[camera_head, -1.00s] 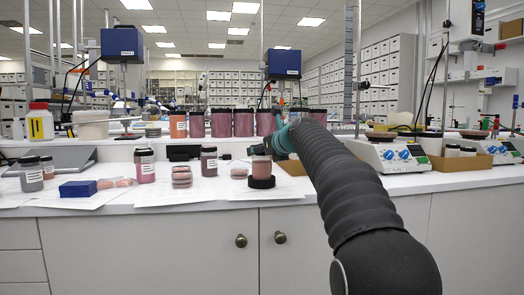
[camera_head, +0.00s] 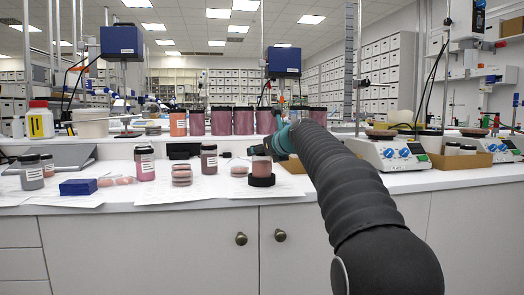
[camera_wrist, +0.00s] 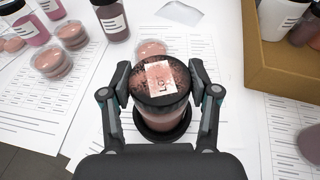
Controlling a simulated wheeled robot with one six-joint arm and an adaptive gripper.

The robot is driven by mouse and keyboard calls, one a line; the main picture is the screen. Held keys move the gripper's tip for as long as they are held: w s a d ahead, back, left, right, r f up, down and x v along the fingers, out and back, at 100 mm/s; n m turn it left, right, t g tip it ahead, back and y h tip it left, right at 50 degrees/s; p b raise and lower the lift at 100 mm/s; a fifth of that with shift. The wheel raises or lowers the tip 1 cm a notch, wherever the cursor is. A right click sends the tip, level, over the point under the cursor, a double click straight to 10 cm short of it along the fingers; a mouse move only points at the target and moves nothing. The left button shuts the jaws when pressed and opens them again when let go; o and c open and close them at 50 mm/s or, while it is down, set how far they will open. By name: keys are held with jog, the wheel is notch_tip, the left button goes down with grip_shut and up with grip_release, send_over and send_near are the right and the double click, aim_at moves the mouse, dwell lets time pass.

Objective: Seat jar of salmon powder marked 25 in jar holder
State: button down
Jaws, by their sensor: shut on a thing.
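The jar of salmon powder (camera_head: 262,168) stands upright at the front of the bench. The wrist view shows its dark speckled lid (camera_wrist: 141,80) with a pale label that seems to read 25. The black round jar holder (camera_head: 261,182) is directly under the jar. Its rim also shows around the jar's base in the wrist view (camera_wrist: 160,136). The base appears within the ring, but I cannot tell whether it rests on the bottom. My gripper (camera_wrist: 164,92) is shut on the jar, one finger on each side near the lid. In the head view my arm mostly hides the gripper.
Stacked pink dishes (camera_head: 182,175) and jars (camera_head: 145,162) stand to the left, with a blue box (camera_head: 78,187) farther left. A cardboard box (camera_wrist: 276,55) is close on the right. Paper sheets cover the bench around the holder. A row of large jars (camera_head: 243,122) stands behind.

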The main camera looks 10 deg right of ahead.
jog(key=shift+c, duration=1)
grip_release()
